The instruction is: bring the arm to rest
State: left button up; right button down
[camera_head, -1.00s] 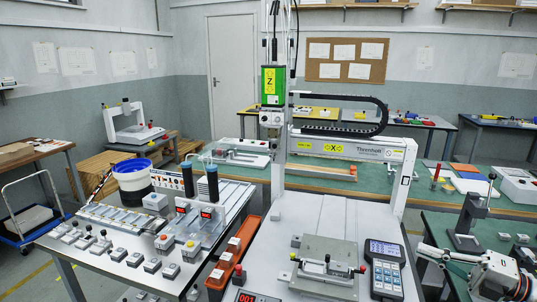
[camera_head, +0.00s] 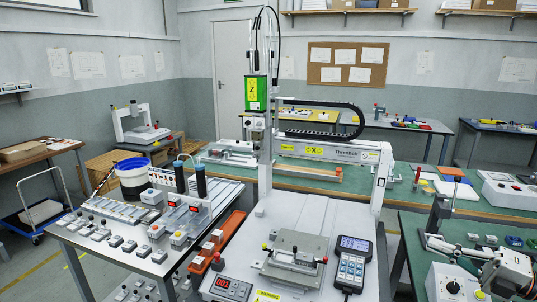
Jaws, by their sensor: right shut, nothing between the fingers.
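My right arm enters at the lower right edge, with white and black links. Its gripper (camera_head: 434,243) points left, shut and empty, over the green bench at the right. It is apart from the gantry and its fixture. My left gripper is out of view. The gantry screwdriver stands in the middle, with a green Z unit (camera_head: 256,94) on its upright and a white X beam (camera_head: 330,152) behind.
A keypad pendant (camera_head: 352,264) and a red-display counter (camera_head: 228,288) lie by the fixture. A white box with a black knob (camera_head: 452,286) is just below my right gripper in the picture. A black post stand (camera_head: 438,212) rises behind it. Several small parts crowd the left table.

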jog(key=s+a+f+m+t+h, duration=0.1)
jog(key=s+a+f+m+h, duration=0.1)
jog(key=a+f+m, duration=0.45)
jog(key=s+a+f+m+t+h, duration=0.1)
jog(key=s+f+m+t+h, duration=0.2)
jog(key=f, duration=0.7)
jog(key=s+a+f+m+h, duration=0.2)
jog(key=a+f+m, duration=0.2)
jog(key=f+m, duration=0.3)
jog(key=s+a+f+m+g+h, duration=0.2)
jog(key=s+a+f+m+h, duration=0.1)
jog(key=s+f, duration=0.5)
jog(key=s+a+f+m+g+h, duration=0.2)
jog(key=s+a+f+m, duration=0.3)
jog(key=s+f, duration=0.3)
jog(key=shift+a+m+g+h+b, duration=0.15)
jog(key=shift+m+g+h+b, duration=0.15)
jog(key=shift+m+h+b, duration=0.35)
